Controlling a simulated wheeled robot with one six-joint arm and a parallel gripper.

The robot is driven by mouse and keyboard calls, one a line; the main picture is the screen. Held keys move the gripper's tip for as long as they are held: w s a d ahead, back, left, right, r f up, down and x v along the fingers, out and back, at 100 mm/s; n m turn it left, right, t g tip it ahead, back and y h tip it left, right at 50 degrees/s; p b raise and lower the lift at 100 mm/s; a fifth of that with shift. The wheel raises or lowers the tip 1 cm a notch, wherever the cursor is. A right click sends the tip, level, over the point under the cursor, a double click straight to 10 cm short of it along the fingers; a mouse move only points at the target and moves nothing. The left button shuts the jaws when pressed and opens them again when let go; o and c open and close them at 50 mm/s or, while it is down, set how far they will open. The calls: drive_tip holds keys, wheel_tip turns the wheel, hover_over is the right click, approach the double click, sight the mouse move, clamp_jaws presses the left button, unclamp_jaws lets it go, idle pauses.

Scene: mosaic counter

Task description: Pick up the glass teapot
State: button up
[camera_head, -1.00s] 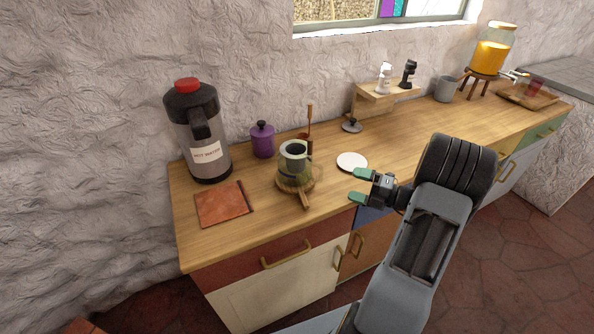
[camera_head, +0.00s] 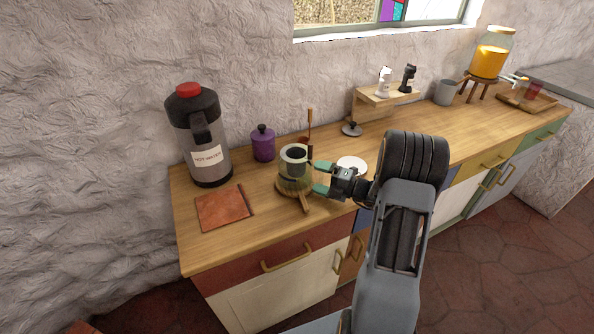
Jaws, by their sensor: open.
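The glass teapot (camera_head: 295,164) is see-through and greenish, with a pale rim and a dark inside. It stands upright on a round wooden board with a handle (camera_head: 304,202), near the front of the counter. My gripper (camera_head: 319,178) is open, with green fingertips pointing left. It is just right of the teapot, and its fingertips appear close to the teapot's right side. I cannot tell whether they touch it. Part of the teapot's right side is hard to make out there.
A hot water flask (camera_head: 199,135), purple canister (camera_head: 263,143) and reddish mat (camera_head: 223,207) are on the left. A white disc (camera_head: 352,163) lies behind my gripper. A dark-knobbed lid (camera_head: 352,128) is near the wooden shelf (camera_head: 385,96). The counter (camera_head: 430,128) is clear at middle right.

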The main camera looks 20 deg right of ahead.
drive_tip(key=shift+w+a, duration=0.25)
drive_tip(key=shift+w, duration=0.05)
drive_tip(key=c, duration=0.8)
drive_tip(key=shift+r, duration=0.1)
